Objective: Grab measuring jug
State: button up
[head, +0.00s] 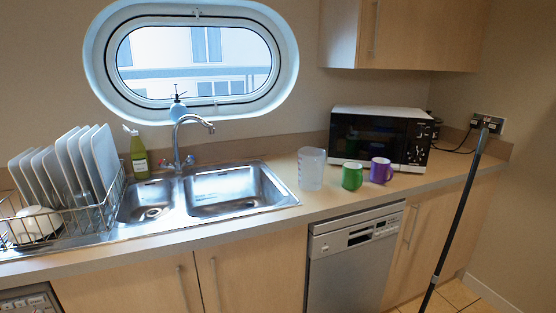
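The measuring jug (311,169) is a clear, whitish upright container on the wooden counter, just right of the sink. A green mug (352,176) stands close to its right, with a purple mug (381,170) beyond that. The jug's front is unobstructed in the head view. My gripper is not in view.
A black and white microwave (380,138) stands behind the mugs. The double sink (225,190) with its tap (188,135) is left of the jug. A dish rack (70,220) with plates is at far left. A dark pole (455,220) leans at right. A dishwasher (352,260) is below the counter.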

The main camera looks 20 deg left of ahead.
aim_at(311, 161)
jog(key=u, duration=0.6)
jog(key=i, duration=1.35)
jog(key=u, duration=0.65)
